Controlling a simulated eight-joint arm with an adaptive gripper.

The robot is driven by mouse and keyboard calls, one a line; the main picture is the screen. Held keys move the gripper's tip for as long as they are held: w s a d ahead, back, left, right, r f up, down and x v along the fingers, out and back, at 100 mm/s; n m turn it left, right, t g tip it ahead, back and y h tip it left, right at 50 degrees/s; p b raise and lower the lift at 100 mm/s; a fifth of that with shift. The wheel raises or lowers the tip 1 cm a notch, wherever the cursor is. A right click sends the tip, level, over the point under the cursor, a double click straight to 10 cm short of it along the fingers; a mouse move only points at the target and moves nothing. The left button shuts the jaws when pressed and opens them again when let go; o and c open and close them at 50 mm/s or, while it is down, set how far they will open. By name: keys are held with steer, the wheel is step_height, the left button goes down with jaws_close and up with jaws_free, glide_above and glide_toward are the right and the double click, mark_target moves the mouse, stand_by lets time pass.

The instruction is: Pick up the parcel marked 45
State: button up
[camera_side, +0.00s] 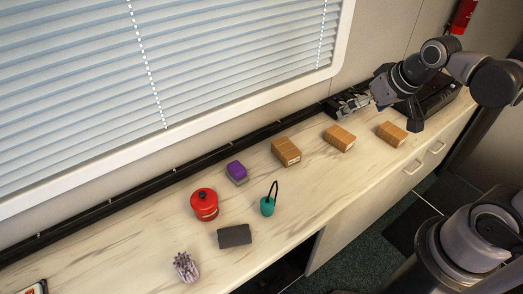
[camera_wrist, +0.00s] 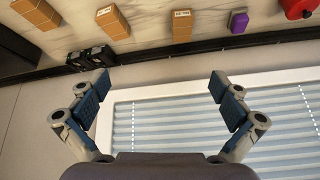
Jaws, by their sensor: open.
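Three brown cardboard parcels lie apart in a row on the counter: a left parcel (camera_side: 286,151), a middle parcel (camera_side: 340,138) and a right parcel (camera_side: 391,133). They also show along the top of the wrist view, as one by the left corner (camera_wrist: 36,12), one beside it (camera_wrist: 112,22) and one near the middle (camera_wrist: 182,25). Small white labels show, but their numbers are too small to read, so I cannot tell which is 45. My gripper (camera_side: 350,103) is above the counter's back edge, beyond the parcels. In the wrist view its fingers (camera_wrist: 160,83) are wide apart and empty.
A purple-topped block (camera_side: 236,170), red canister (camera_side: 204,204), teal item with a black loop (camera_side: 268,206), dark grey block (camera_side: 234,236) and spiky purplish object (camera_side: 186,267) stand left of the parcels. The window blinds (camera_side: 150,80) and a black rail (camera_side: 180,174) line the back.

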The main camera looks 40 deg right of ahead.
steer(key=w+d+m+g, duration=0.2)
steer(key=w+d+m, duration=0.3)
steer(key=d, duration=0.4)
steer(key=m+g, duration=0.4)
steer(key=m, duration=0.6)
glide_toward(394, 130)
steer(key=shift+d+y, duration=0.1)
steer(key=shift+y, duration=0.3)
steer(key=shift+s+d+f, duration=0.1)
steer(key=shift+d+f, duration=0.05)
steer(key=shift+f, duration=0.15)
step_height(394, 130, down, 10)
steer(key=shift+d+f, duration=0.1)
steer(key=shift+f, duration=0.15)
steer(key=c, duration=1.1)
